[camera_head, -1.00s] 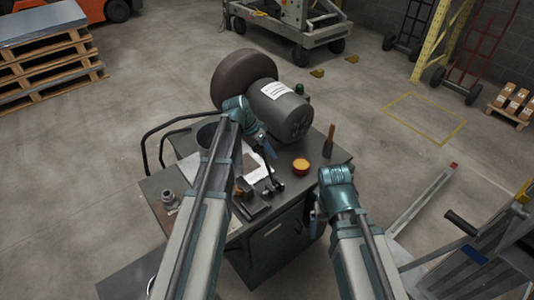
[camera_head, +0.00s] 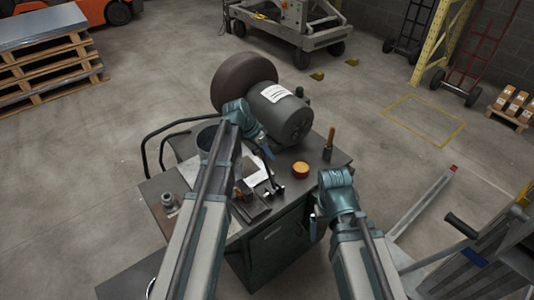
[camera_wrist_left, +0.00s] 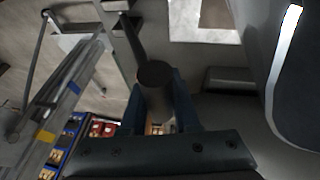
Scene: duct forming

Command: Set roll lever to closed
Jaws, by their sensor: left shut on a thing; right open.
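My left gripper (camera_head: 267,152) is above the workbench, in front of the grey cylinder. In the left wrist view the left gripper (camera_wrist_left: 160,110) is shut on a dark round-ended handle (camera_wrist_left: 155,76), which appears to be the roll lever. A thin dark rod also shows below the gripper in the head view, but whether it is the same lever is unclear. The lever's base and exact angle are mostly hidden by my left arm. My right gripper (camera_head: 313,222) is open and empty beside the bench's right front edge.
The workbench (camera_head: 232,238) carries a grey cylinder (camera_head: 283,117), an orange-topped tin (camera_head: 300,169), an upright wooden-handled tool (camera_head: 329,145), a white sheet and small metal parts. A grey machine with a black handle (camera_head: 462,226) stands at the right. Open floor lies behind the bench.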

